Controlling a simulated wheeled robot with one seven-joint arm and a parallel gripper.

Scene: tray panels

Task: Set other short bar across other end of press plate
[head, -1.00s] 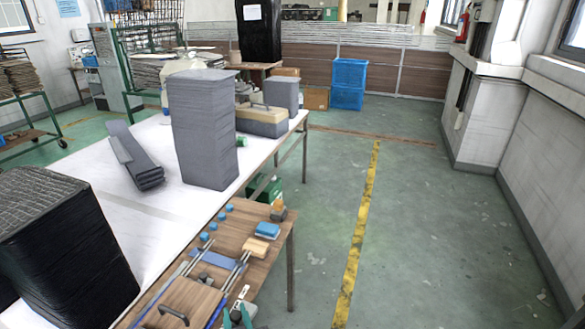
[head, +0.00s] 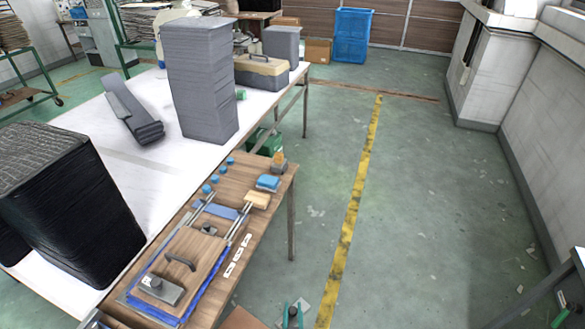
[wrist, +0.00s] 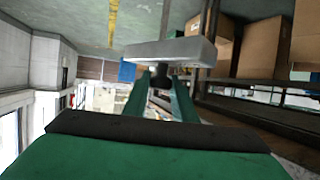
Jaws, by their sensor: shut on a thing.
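The press plate (head: 208,248) is a wooden board with a black handle, on the wooden bench in the head view. One grey short bar (head: 165,291) with a round knob lies across its near end. A small dark piece is at its far end. My gripper (wrist: 160,75) has green fingers, shut on the black knob of the other short bar (wrist: 180,51), a grey bar seen in the wrist view. In the head view my gripper (head: 293,312) shows at the bottom edge, right of the bench and apart from the plate; the bar is mostly hidden there.
Blue knobs (head: 214,178), a blue block (head: 268,182) and white labels (head: 238,254) lie on the bench. Black stacked sheets (head: 70,205) and a grey stack (head: 203,85) stand on the white table. Floor right of the bench is open. Cardboard boxes (wrist: 262,47) show in the wrist view.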

